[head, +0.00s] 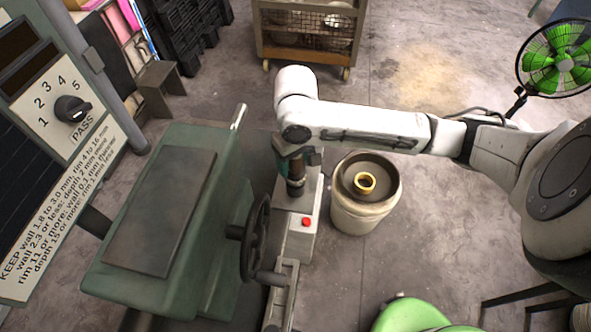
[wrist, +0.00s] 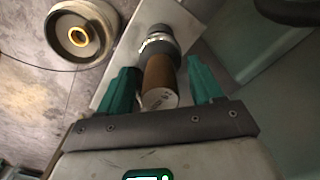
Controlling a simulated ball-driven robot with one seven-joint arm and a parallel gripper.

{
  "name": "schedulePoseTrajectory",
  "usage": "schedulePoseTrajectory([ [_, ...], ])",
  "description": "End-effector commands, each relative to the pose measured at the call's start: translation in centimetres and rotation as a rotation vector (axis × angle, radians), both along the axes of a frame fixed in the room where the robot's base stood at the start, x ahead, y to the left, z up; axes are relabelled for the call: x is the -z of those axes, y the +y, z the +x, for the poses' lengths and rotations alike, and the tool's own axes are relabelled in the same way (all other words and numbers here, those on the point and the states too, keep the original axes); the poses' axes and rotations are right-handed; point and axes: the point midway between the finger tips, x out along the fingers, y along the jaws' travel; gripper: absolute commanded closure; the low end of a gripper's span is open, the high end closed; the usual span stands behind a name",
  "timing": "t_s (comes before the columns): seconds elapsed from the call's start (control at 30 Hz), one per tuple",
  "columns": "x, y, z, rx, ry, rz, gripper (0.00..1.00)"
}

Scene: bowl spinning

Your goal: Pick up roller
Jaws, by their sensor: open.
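A tool that looks like the roller, with a brown cylindrical handle (wrist: 159,76) and a dark collar with a shiny ring, stands upright on a grey box-shaped stand (head: 302,228). Its brown handle also shows in the head view (head: 297,169). My gripper (wrist: 160,68) is open, with one green finger on each side of the handle. In the wrist view gaps show between the handle and both fingers. In the head view my gripper (head: 290,162) is at the handle and partly hides it. The roller's lower end is hard to make out.
A bucket (head: 366,218) with a brass ring (head: 365,183) on its lid stands right of the stand. A green machine (head: 170,215) with a black handwheel (head: 256,238) is close on the left. A cart (head: 308,35) and a green fan (head: 556,60) stand farther back.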

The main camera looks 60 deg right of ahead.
Motion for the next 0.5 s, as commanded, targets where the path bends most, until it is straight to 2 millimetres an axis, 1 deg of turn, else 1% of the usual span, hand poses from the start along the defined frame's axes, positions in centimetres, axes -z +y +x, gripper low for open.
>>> schedulePoseTrajectory([
  [0.1,0.70,-0.04,-0.02,0.000,0.001,-0.002,0.34],
  [0.33,0.77,0.00,0.01,0.000,0.000,-0.001,0.35],
  [0.5,0.75,0.01,0.01,0.000,0.000,-0.001,0.52],
])
